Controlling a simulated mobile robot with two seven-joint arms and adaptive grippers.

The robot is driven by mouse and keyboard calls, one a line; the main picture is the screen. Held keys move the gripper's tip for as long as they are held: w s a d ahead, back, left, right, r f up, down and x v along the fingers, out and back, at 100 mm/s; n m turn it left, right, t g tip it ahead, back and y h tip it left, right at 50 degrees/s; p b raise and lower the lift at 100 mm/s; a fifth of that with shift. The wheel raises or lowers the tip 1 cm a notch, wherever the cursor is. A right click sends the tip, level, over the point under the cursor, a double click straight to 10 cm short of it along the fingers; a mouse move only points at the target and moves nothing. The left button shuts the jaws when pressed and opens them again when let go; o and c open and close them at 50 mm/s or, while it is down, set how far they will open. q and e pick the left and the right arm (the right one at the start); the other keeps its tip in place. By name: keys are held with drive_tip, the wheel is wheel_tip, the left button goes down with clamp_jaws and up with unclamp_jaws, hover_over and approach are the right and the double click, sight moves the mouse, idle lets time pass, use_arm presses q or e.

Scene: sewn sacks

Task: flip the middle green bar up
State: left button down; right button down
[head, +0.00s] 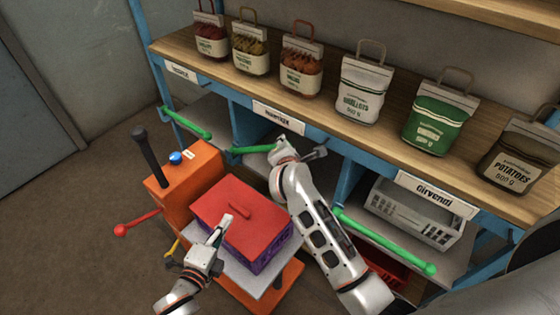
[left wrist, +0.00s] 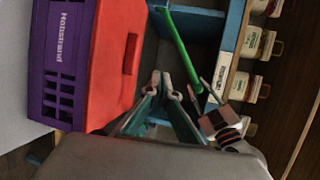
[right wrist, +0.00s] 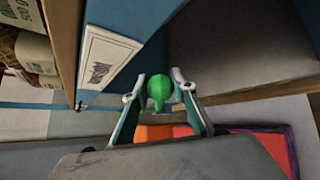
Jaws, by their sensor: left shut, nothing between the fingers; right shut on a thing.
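The middle green bar (head: 252,149) sits below the shelf front, under the middle label, and looks roughly level in the head view. A green bar (left wrist: 181,50) beside a label also shows in the left wrist view. My right gripper (head: 282,150) is at the right end of the middle bar. In the right wrist view its fingers are shut on the bar's green rounded end (right wrist: 158,88). My left gripper (head: 228,219) is shut and empty, over the red lid of a crate. Its fingers (left wrist: 166,80) show close together in the left wrist view.
The purple crate with a red lid (head: 240,207) stands on an orange cart (head: 190,195). Other green bars are at the left (head: 187,122) and right (head: 388,242). Several sacks stand on the wooden shelf (head: 400,130). A white basket (head: 415,213) sits below at right.

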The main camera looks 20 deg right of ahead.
use_arm(q)
drive_tip(key=w+d+r+m+g+h, duration=0.1)
drive_tip(key=w+d+r+m, duration=0.1)
drive_tip(key=w+d+m, duration=0.2)
drive_tip(key=w+d+r+m+g+h, duration=0.1)
drive_tip(key=w+d+r+m+h, duration=0.1)
drive_tip(key=d+m, duration=0.6)
drive_tip(key=w+d+r+m+g+h, duration=0.1)
drive_tip(key=w+d+r+m+h, duration=0.1)
drive_tip(key=w+d+m, duration=0.4)
drive_tip(key=shift+w+d+r+m, duration=0.2)
drive_tip(key=shift+d+r+m, duration=0.4)
drive_tip(key=shift+r+m, duration=0.3)
drive_tip(key=shift+f, duration=0.1)
